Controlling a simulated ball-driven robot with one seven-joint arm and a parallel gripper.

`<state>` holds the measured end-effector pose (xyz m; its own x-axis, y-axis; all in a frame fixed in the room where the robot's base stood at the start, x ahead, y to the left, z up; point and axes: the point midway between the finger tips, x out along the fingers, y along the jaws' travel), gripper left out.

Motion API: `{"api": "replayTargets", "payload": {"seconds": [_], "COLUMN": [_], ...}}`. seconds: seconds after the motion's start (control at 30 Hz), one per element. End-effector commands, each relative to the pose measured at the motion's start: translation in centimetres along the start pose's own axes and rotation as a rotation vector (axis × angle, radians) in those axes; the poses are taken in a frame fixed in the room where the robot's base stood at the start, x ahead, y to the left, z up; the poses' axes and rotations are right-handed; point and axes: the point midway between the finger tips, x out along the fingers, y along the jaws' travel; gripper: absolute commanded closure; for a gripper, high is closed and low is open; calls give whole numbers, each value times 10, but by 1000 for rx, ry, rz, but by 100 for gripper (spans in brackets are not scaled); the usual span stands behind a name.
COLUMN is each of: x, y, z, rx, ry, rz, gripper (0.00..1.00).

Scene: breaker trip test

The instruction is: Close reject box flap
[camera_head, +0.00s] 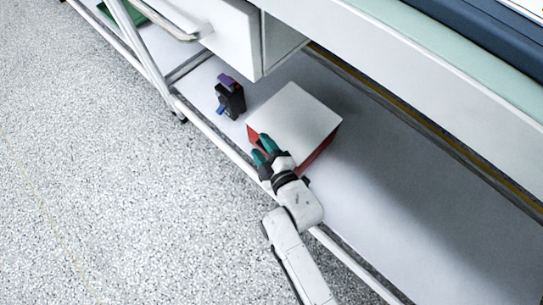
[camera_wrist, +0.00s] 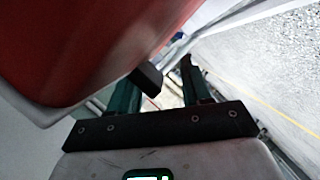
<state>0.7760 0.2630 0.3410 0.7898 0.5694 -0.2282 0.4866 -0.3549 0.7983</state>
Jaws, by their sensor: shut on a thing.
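The reject box is a red box (camera_head: 319,154) with a pale flap (camera_head: 298,108) over its top, standing on the lower shelf. The flap looks close to flat in the head view; I cannot tell whether it is fully seated. My gripper (camera_head: 262,147) is at the box's near left side, by the flap's edge. In the wrist view the red wall (camera_wrist: 85,45) and the pale flap rim (camera_wrist: 50,118) fill the upper left. My gripper (camera_wrist: 170,75) is shut there on a small dark block, seemingly a tab of the flap (camera_wrist: 149,79). The fingers partly hide the contact.
A black device with purple and blue parts (camera_head: 231,99) stands on the shelf left of the box. A white drawer (camera_head: 222,35) with a handle hangs above it. The shelf (camera_head: 400,215) is bare to the right. A white frame rail (camera_head: 218,133) runs along its front.

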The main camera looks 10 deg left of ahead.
Motion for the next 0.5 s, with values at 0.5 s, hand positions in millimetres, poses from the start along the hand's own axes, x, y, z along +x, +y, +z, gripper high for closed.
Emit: {"api": "replayTargets", "payload": {"seconds": [0.5], "x": [-75], "y": [-5], "z": [-1], "rx": [1], "ry": [-3], "rz": [-15], "gripper": [62]}}
